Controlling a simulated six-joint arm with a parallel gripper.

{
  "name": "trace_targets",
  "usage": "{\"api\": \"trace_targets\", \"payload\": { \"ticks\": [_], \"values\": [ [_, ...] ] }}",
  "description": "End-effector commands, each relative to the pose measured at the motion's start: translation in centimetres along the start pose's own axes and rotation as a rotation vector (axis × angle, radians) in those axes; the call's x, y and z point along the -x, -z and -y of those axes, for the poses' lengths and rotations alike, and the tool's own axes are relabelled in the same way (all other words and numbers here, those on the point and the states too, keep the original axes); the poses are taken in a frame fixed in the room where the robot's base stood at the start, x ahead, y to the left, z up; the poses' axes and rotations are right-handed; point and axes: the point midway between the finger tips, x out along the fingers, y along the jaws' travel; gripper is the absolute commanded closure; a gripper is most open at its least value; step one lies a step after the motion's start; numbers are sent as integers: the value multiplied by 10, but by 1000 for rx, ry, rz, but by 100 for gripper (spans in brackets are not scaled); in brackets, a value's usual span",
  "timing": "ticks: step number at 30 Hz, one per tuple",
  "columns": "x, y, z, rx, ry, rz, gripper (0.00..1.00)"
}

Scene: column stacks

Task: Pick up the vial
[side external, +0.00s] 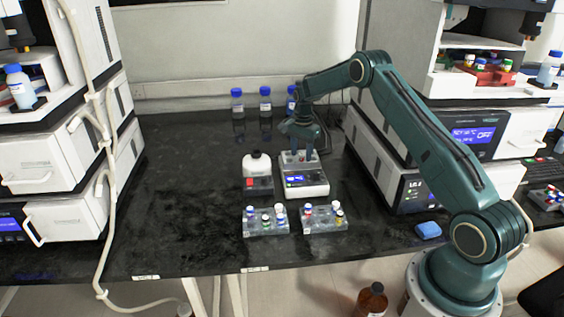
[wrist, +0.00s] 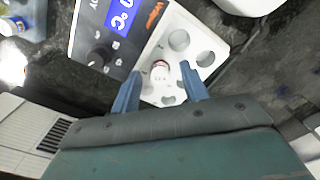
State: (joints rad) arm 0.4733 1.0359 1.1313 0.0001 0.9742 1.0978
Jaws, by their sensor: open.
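In the wrist view a small vial (wrist: 160,72) with a whitish top and a reddish rim stands in a hole of the white block of a device (wrist: 205,35). My gripper (wrist: 159,70) is open, with one blue finger on each side of the vial. I cannot tell whether either finger touches it. In the side view my gripper (side external: 303,156) points down over the back part of the white device (side external: 305,190). The vial is hardly distinguishable there, close between the fingers.
Two clear racks (side external: 266,228) (side external: 325,226) with several colour-capped vials stand in front. Several blue-capped bottles (side external: 265,103) stand behind. A blue pad (side external: 428,230) lies right. The bench's left part is clear.

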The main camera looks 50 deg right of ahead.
Motion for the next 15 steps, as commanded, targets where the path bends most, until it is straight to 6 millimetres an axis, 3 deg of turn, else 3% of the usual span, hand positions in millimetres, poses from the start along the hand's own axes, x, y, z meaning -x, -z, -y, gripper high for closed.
{"api": "trace_targets", "payload": {
  "ticks": [9, 15],
  "values": [
    [0, 0, 0, 0, 0, 0, 55],
    [1, 0, 0, 0, 0, 0, 95]
  ]
}}
